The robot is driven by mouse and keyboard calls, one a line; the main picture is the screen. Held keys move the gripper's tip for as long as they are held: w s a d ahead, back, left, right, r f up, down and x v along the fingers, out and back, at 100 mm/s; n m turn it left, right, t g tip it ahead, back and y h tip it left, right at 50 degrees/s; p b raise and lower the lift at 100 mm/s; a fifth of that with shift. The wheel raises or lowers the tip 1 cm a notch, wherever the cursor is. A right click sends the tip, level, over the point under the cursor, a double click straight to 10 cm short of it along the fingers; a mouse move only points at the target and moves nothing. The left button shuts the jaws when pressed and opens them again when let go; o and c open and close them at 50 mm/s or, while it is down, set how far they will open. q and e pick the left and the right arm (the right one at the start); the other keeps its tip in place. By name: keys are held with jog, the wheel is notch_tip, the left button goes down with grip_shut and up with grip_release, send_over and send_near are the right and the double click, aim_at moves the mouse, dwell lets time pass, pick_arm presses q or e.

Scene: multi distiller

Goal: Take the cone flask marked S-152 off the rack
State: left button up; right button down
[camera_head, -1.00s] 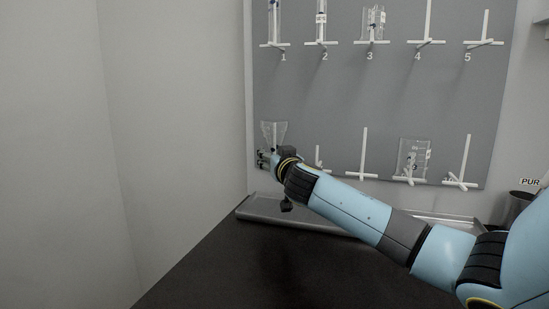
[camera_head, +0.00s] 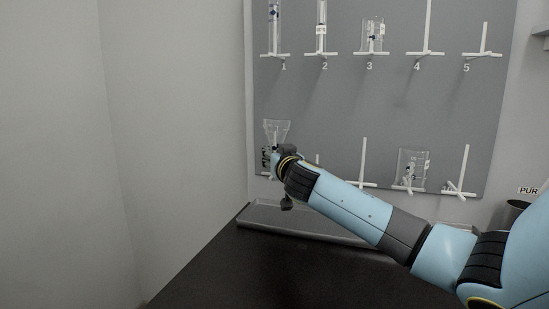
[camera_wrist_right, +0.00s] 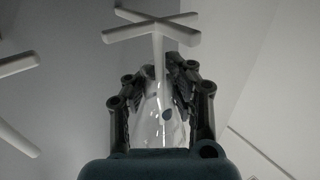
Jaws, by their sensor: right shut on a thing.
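A clear cone flask (camera_head: 277,129) is at the lower left of the grey rack board (camera_head: 390,100), wide end up, with a dark mark on it. Its lettering is too small to read. My right gripper (camera_head: 267,158) is shut on it from below the wide part. In the right wrist view the flask (camera_wrist_right: 158,125) sits between the two dark fingers. A white cross-shaped peg (camera_wrist_right: 150,28) is just past the fingertips, and its stem overlaps the flask's narrow end; I cannot tell whether it is still inside. My left gripper is not in view.
The upper row holds more glassware on pegs, including a beaker (camera_head: 373,36). A beaker (camera_head: 411,164) hangs in the lower row beside bare pegs (camera_head: 362,160). A grey tray (camera_head: 295,219) lies below the board on the black tabletop. A wall is close on the left.

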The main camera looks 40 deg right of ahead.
aim_at(274, 118)
notch_tip(274, 118, up, 10)
jog(key=p, duration=0.7)
jog(key=shift+r, duration=0.2)
jog(key=v, duration=3)
jog(key=shift+f, duration=0.2)
